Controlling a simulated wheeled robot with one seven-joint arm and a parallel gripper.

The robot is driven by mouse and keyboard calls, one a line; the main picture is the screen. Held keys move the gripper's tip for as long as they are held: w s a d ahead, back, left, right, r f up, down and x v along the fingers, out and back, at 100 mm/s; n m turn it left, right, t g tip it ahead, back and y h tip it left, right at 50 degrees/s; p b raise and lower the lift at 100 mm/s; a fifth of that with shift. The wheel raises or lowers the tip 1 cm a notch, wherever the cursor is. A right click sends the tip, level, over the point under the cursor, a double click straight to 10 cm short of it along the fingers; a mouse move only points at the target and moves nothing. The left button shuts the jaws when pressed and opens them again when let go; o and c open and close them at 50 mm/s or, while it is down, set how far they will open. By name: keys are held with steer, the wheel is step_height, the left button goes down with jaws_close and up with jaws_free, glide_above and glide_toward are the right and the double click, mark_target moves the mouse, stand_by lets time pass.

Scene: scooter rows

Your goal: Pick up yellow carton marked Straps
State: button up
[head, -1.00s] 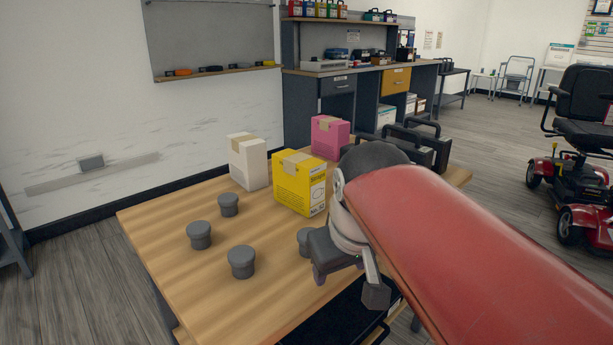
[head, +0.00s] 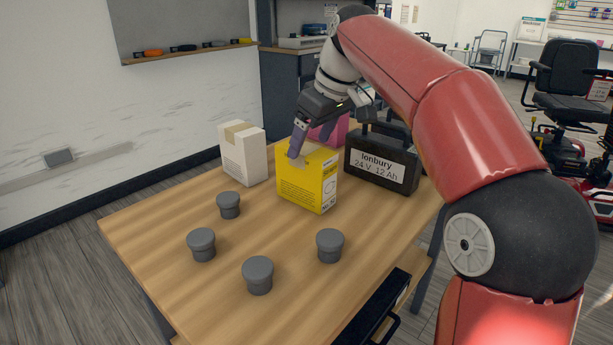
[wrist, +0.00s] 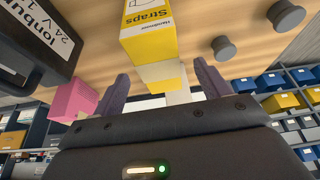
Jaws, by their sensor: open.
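The yellow carton (head: 305,188) stands upright on the wooden table (head: 180,268), with tan tape over its top. In the wrist view the carton (wrist: 150,42) shows the word Straps and lies ahead of the fingers, roughly between them. My gripper (head: 311,145) is open and empty, at the top of the carton from behind. One purple-grey finger overlaps the carton's top in the head view; I cannot tell whether it touches. Both fingers also show apart in the wrist view (wrist: 163,85).
A white carton (head: 242,155) stands left of the yellow one. A pink carton (head: 338,130) is partly hidden behind my gripper. A black Ionbury battery case (head: 382,168) stands close on the right. Several grey round caps (head: 257,275) stand in front, with bare table between them.

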mark_target(309, 150)
steer(key=x, duration=0.4)
steer(key=shift+w+f+b, duration=0.15)
steer(key=shift+f+b, duration=0.2)
steer(key=shift+f, duration=0.05)
steer(key=shift+f, duration=0.25)
steer(key=c, duration=1.2)
steer(key=shift+o, duration=0.2)
